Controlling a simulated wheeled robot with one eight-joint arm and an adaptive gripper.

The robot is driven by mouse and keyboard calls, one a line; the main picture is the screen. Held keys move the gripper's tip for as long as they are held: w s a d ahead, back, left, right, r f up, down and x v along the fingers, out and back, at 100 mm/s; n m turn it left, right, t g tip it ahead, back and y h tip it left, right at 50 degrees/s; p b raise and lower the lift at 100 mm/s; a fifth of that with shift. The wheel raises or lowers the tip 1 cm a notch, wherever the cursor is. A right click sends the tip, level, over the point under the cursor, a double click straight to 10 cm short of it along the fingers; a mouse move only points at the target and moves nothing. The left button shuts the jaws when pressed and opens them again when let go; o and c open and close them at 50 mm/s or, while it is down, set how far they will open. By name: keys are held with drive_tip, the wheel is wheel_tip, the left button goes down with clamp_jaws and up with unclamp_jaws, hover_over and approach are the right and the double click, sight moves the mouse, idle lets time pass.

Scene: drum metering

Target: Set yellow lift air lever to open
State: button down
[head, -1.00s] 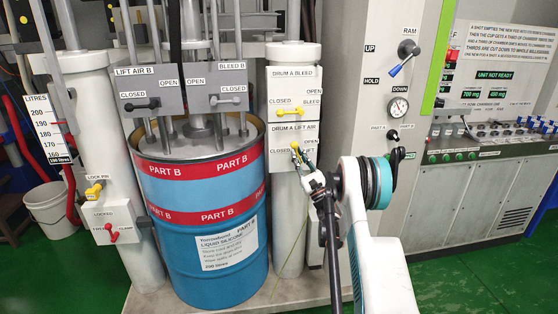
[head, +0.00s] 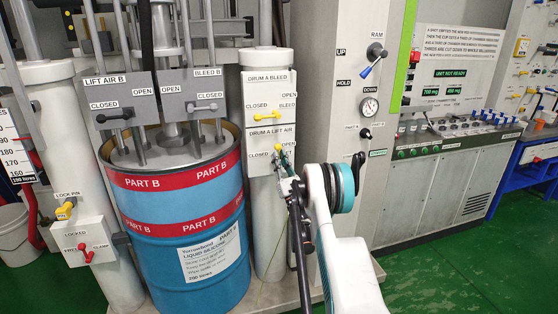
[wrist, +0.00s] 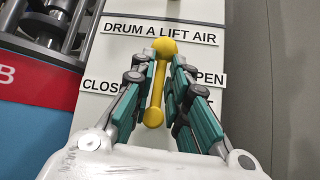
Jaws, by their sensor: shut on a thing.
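The yellow lift air lever (wrist: 157,90) is on the white panel under the "DRUM A LIFT AIR" label. In the wrist view it stands nearly upright between the CLOSED and OPEN labels, with a large yellow knob at the top and a small ball at the bottom. My gripper (wrist: 160,80) is shut on it, with teal fingers on both sides. In the head view the lever (head: 279,147) is small and partly hidden by my gripper (head: 282,163). The gripper partly covers the CLOSED and OPEN labels.
Above is a similar yellow drum A bleed lever (head: 287,122). The blue PART B drum (head: 185,240) stands left, below the lift air B lever (head: 115,115) and bleed B lever (head: 202,107). A grey cabinet with the RAM lever (head: 373,58) stands right. Green floor is clear at far right.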

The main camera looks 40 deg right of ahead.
drive_tip(key=shift+w+r, duration=0.25)
drive_tip(key=shift+r, duration=0.05)
drive_tip(key=c, duration=1.7)
unclamp_jaws()
drive_tip(key=shift+a, duration=0.1)
drive_tip(key=shift+f, duration=0.1)
drive_tip(key=v, duration=1.2)
drive_tip(key=shift+w, duration=0.1)
